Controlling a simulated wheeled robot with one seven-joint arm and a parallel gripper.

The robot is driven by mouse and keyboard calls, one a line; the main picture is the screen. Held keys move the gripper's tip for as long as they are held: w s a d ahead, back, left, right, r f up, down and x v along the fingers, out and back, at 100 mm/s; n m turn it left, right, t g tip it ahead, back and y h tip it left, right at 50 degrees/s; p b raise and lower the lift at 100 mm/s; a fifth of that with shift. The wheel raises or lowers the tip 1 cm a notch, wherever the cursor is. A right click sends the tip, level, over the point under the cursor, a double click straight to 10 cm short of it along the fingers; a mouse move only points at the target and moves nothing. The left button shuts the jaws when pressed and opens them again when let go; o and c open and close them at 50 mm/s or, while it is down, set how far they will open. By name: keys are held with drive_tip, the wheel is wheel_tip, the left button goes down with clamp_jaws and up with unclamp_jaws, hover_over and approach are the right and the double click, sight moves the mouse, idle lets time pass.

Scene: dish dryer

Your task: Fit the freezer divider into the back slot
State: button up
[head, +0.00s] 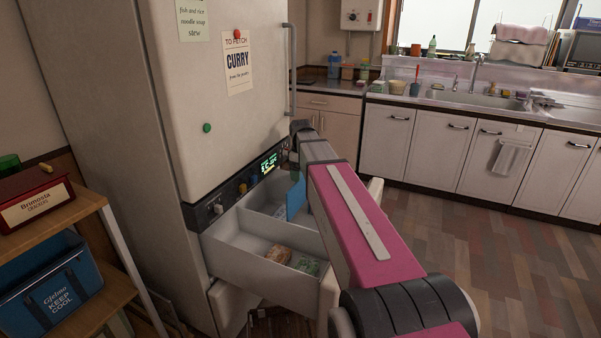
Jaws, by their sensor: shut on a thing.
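A blue panel (296,199), which looks like the freezer divider, stands roughly upright inside the pulled-out white freezer drawer (262,270). Its right side is hidden behind my pink arm (350,225). A white partition (280,232) crosses the drawer in front of the panel. My arm reaches forward over the drawer's right side, and its far end bends down near the fridge. My gripper is hidden behind the arm, so its hold on the panel cannot be seen. The back slot cannot be made out.
Food packets (279,254) lie in the drawer's front compartment. The tall fridge (205,95) with a control strip rises behind it. A wooden shelf (85,235) with a red box (38,198) and blue cooler (55,285) stands left. Open floor (500,260) lies right, before the sink cabinets.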

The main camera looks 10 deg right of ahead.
sight(301, 196)
drive_tip(key=shift+f, duration=6.05)
drive_tip(key=o, duration=1.1)
drive_tip(key=shift+o, duration=0.2)
drive_tip(key=shift+r, duration=0.1)
wheel_tip(301, 196, up, 11)
drive_tip(key=shift+f, duration=0.2)
